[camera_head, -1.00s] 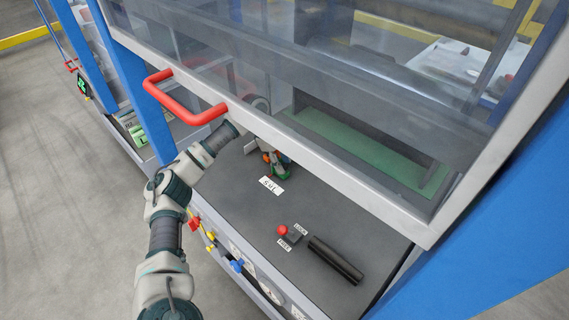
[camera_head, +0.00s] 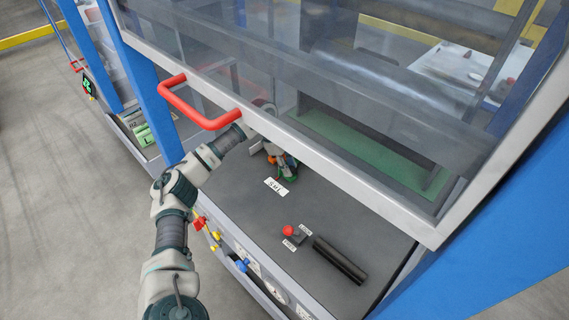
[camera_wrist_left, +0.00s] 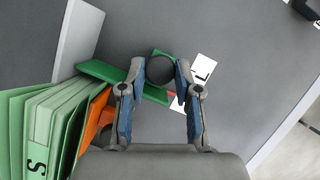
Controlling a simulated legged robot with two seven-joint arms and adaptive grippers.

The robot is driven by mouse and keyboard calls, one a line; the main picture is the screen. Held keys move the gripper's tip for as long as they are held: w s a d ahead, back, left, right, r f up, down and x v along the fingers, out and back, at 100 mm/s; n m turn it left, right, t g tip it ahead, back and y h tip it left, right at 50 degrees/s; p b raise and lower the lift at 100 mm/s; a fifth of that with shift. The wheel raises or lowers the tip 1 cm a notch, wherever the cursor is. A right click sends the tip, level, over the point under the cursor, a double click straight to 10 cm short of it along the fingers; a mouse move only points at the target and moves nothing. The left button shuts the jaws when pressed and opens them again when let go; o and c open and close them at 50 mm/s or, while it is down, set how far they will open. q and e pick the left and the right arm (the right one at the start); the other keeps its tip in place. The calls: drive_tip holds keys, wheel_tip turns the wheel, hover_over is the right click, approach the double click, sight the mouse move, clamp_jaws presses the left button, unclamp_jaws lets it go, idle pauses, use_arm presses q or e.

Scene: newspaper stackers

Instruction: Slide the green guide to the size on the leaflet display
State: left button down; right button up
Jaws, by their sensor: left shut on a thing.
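My left gripper (camera_head: 287,168) reaches under the raised clear guard and is at the green guide (camera_head: 287,178) on the dark deck. In the left wrist view, my left gripper (camera_wrist_left: 160,70) is shut on the guide's dark round knob, with a finger on each side. The green bar of the guide (camera_wrist_left: 105,75) extends left of the knob. A white size label (camera_head: 277,187) lies just in front of the guide; in the wrist view, an "L" shows on it (camera_wrist_left: 203,69), and the rest is partly hidden. My right gripper is not in view.
Green leaflets marked "S" (camera_wrist_left: 38,150) and an orange piece (camera_wrist_left: 95,122) are left of the gripper. The guard's red handle (camera_head: 200,105) hangs close above my left arm. A red-knobbed lever (camera_head: 290,232) and a black bar (camera_head: 340,260) are nearer the front.

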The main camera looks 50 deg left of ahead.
use_arm(q)
drive_tip(key=shift+w+r, duration=0.1)
drive_tip(key=c, duration=1.1)
unclamp_jaws()
drive_tip(key=shift+w+d, duration=0.1)
drive_tip(key=v, duration=1.1)
drive_tip(key=shift+a+r, duration=0.3)
